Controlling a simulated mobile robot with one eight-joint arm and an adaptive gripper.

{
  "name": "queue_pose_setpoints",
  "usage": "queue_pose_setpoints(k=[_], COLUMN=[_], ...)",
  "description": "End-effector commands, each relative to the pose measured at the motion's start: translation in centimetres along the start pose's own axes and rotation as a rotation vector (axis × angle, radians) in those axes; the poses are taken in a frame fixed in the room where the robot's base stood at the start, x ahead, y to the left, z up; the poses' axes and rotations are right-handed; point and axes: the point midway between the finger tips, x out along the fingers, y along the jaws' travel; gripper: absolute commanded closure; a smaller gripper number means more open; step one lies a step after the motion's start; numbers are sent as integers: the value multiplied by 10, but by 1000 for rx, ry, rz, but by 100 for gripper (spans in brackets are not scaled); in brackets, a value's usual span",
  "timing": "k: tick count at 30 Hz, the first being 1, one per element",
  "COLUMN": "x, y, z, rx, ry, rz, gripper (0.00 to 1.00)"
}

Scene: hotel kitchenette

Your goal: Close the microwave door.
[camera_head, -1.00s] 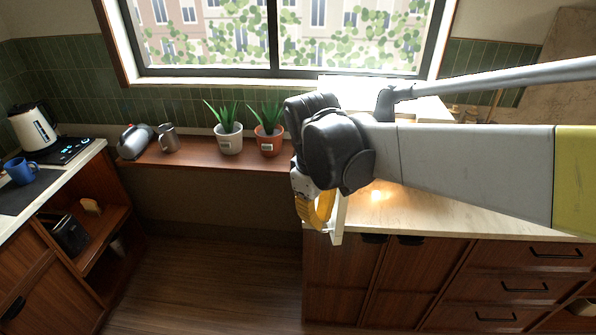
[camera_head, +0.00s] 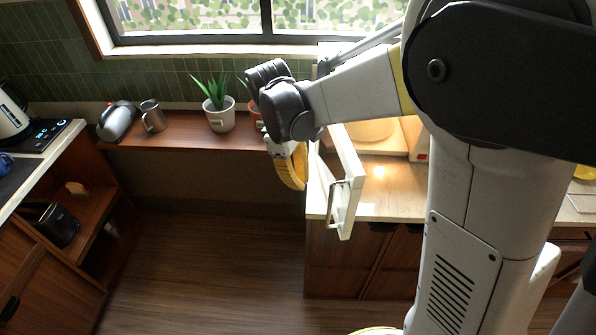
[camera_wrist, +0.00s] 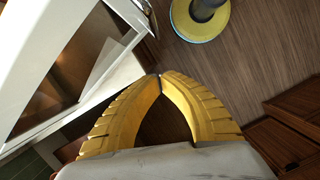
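The microwave (camera_head: 419,140) stands on the counter, its inside lit, with much of it hidden behind my arm. Its white door (camera_head: 347,170) stands open, swung out past the counter's front edge, with the metal handle (camera_head: 334,205) facing left. My gripper (camera_head: 298,186) is left of the door, near its outer face. The yellow fingertips (camera_wrist: 160,76) meet in the wrist view with nothing between them. The white-framed door with its dark window (camera_wrist: 75,75) fills the left of that view, close beside the fingers. I cannot tell whether they touch it.
A low wooden shelf (camera_head: 180,133) under the window holds potted plants (camera_head: 220,115), a metal mug (camera_head: 153,117) and a toaster-like grey appliance (camera_head: 117,121). A side counter (camera_head: 45,160) stands at the left. The floor (camera_head: 220,260) between is clear.

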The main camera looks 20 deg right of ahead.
Motion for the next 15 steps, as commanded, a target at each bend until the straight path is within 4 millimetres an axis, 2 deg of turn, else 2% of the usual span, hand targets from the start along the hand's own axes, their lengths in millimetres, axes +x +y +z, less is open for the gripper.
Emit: queue_pose_setpoints(k=[1,7,12,15], x=[14,56,59,61], y=[0,0,0,0], z=[-1,-1,26,34], rx=[1,1,3,2], ry=[0,1,1,1], rz=[0,0,0,0], gripper=[100,100,100,100])
